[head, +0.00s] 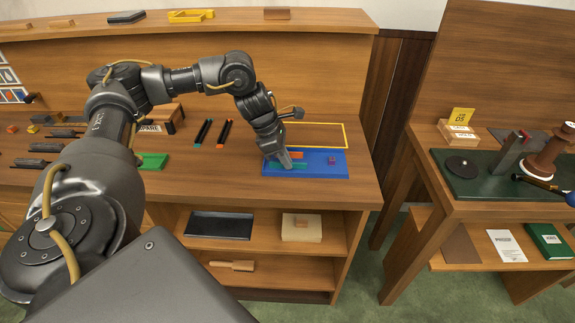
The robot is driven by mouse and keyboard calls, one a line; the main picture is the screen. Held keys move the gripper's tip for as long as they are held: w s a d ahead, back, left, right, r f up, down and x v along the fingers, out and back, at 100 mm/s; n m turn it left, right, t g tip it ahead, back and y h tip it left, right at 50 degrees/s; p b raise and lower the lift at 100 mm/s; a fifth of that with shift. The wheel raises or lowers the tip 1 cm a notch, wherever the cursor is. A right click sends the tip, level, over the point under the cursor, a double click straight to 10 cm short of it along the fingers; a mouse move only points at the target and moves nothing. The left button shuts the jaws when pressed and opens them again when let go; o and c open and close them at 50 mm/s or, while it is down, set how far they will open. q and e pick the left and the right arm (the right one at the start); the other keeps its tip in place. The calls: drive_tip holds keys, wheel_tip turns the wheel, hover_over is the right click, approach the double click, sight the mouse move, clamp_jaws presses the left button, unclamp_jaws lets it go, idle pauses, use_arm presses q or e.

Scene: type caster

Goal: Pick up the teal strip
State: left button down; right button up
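The teal strip (300,166) lies on the blue tray (318,172) on the wooden workbench. An orange strip (298,155) lies just behind it on the same tray. My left gripper (286,165) points down over the tray's left part, right at the left end of the teal strip, and hides part of it. Its fingers are too small and dark here to tell whether they are open, or whether they touch the strip. My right gripper is out of view.
A small purple block (332,160) sits on the tray's right side. A yellow frame outline (345,136) lies behind the tray. A green tray (153,161) and two dark sticks (213,132) are to the left. A second table (500,207) stands at right, beyond a gap.

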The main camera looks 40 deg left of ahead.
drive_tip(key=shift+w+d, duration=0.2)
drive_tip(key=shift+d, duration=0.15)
use_arm(q)
drive_tip(key=shift+r, duration=0.1)
